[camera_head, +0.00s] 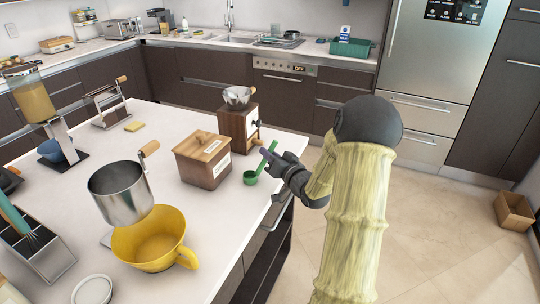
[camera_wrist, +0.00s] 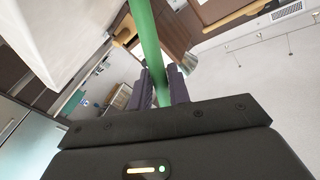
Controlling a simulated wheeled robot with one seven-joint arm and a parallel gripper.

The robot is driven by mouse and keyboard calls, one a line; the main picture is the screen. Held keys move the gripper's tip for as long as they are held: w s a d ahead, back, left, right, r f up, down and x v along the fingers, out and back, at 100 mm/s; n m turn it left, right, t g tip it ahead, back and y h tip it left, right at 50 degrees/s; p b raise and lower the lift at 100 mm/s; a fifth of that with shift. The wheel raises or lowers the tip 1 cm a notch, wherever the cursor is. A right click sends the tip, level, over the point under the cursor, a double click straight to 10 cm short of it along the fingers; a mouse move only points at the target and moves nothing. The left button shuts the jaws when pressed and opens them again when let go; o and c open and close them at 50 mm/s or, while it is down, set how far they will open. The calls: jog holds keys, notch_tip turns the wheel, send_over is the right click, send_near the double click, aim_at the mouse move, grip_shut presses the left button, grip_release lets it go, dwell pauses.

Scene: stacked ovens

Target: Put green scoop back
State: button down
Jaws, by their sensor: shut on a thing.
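The green scoop (camera_head: 250,178) is at the right side of the white island counter, its round cup low at the left and its handle slanting up to the right. In the wrist view its green handle (camera_wrist: 147,40) runs between the two dark fingers. My gripper (camera_head: 268,157) is shut on the handle near the counter's right edge; it also shows in the wrist view (camera_wrist: 161,90). I cannot tell whether the cup touches the counter. A lidded wooden box (camera_head: 203,167) with a pale label stands just left of the scoop. The inside of the box is hidden.
A wooden grinder (camera_head: 233,124) with a metal bowl stands behind the scoop. A yellow mug (camera_head: 150,245) sits under a metal hopper (camera_head: 118,196) at the front left. A yellow sponge (camera_head: 134,126) lies farther back. Bare counter lies in front of the box.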

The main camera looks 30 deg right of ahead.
jog(key=c, duration=1.3)
grip_release()
jog(key=shift+s, duration=0.1)
jog(key=s, duration=0.4)
jog(key=s+d, duration=0.1)
jog(key=s, duration=0.3)
jog(key=s+b, duration=0.1)
jog(key=s, duration=0.2)
jog(key=shift+s+d, duration=0.15)
jog(key=shift+s, duration=0.25)
